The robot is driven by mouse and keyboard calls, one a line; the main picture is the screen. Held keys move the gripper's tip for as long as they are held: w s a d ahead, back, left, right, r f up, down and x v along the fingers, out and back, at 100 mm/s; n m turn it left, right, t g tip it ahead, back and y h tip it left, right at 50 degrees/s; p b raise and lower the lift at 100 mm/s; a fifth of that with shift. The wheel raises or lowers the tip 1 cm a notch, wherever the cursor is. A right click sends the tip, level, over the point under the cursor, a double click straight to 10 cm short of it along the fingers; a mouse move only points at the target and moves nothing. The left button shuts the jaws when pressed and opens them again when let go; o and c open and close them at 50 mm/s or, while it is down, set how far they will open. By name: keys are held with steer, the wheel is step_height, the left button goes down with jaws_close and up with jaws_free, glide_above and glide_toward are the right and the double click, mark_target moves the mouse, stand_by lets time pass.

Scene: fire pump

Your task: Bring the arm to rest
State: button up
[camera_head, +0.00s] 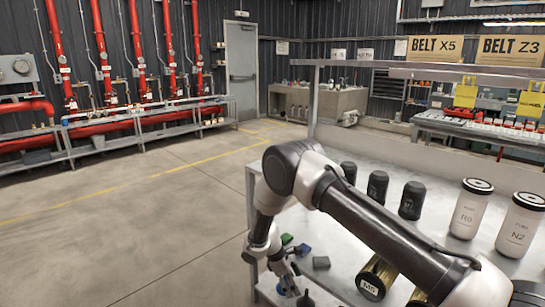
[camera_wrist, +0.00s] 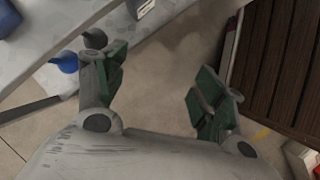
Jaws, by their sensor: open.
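My arm reaches across the grey metal table (camera_head: 337,231) in the head view, bent at the elbow with the forearm hanging down at the table's left edge. My gripper (camera_head: 284,281) points downward there, low beside the table edge. In the wrist view my gripper (camera_wrist: 158,95) is open, its two green-padded fingers wide apart. Nothing is between the fingers; only floor shows there.
A brown slatted surface (camera_wrist: 276,60) is at right in the wrist view. The floor (camera_head: 140,215) at left is clear.

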steer(key=s+d+r+m+g, duration=0.2)
steer(key=s+d, duration=0.2)
steer(key=s, duration=0.2)
steer(key=s+d+r+m+y, duration=0.1)
steer(key=s+d+r+m, duration=0.25)
steer(key=r, duration=0.75)
steer(key=s+d+r+m+y, duration=0.1)
steer(key=s+d+r+m, duration=0.3)
steer(key=r, duration=0.7)
steer(key=s+d+r+m+y, duration=0.15)
steer(key=d+r, duration=0.35)
steer(key=r, duration=0.6)
steer(key=s+d+r+m+t, duration=0.3)
steer(key=s+d+r, duration=0.3)
steer(key=s+r, duration=0.2)
steer(key=s+d+r+m+t+y, duration=0.1)
steer(key=s+d+r+m+t, duration=0.1)
steer(key=s+d+r, duration=0.4)
steer(key=shift+s+d+r+m+t, duration=0.35)
steer(key=shift+s+r+t, duration=0.55)
steer(key=shift+s+r, duration=0.55)
steer(key=shift+a+y, duration=0.1)
steer(key=shift+y, duration=0.15)
